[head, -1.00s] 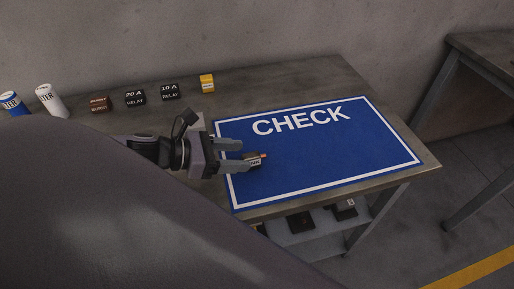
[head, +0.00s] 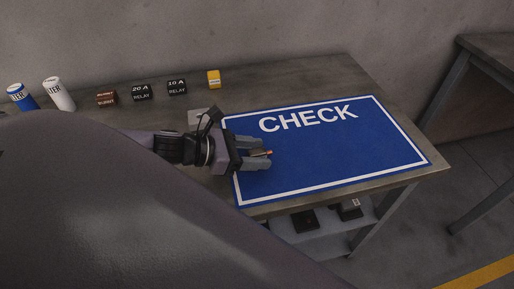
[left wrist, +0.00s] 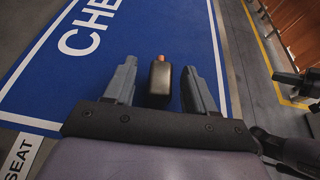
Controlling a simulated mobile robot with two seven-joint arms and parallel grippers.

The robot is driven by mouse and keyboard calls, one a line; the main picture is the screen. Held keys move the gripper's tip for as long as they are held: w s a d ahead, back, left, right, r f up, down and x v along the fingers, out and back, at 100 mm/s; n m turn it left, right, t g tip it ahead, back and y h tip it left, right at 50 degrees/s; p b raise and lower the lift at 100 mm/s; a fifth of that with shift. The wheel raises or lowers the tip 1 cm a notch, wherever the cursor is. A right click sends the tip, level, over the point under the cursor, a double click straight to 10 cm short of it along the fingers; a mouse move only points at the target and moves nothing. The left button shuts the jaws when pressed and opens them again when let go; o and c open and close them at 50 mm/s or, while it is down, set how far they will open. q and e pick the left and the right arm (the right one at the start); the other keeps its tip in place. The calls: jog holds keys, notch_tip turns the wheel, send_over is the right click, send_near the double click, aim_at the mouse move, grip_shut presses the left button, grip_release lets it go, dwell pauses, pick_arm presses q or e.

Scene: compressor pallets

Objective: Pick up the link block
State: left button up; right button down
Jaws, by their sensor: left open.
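The link block, a small dark block with a copper-orange tip (head: 267,152), sits on the left part of the blue CHECK mat (head: 330,160). In the head view the fingers partly hide it. My left gripper (head: 264,153) is open, with one finger on each side of the block. In the left wrist view the link block (left wrist: 160,84) stands between the two fingers (left wrist: 158,75), with a visible gap on both sides.
Along the table's back stand a blue can (head: 21,97), a white can (head: 59,94), a brown block (head: 106,97), two black relay blocks (head: 142,91) (head: 177,87) and a yellow block (head: 213,79). A lower shelf (head: 325,228) holds dark items. The mat's right side is clear.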

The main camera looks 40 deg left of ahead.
pick_arm(q)
jog(key=shift+x, duration=1.4)
grip_shut()
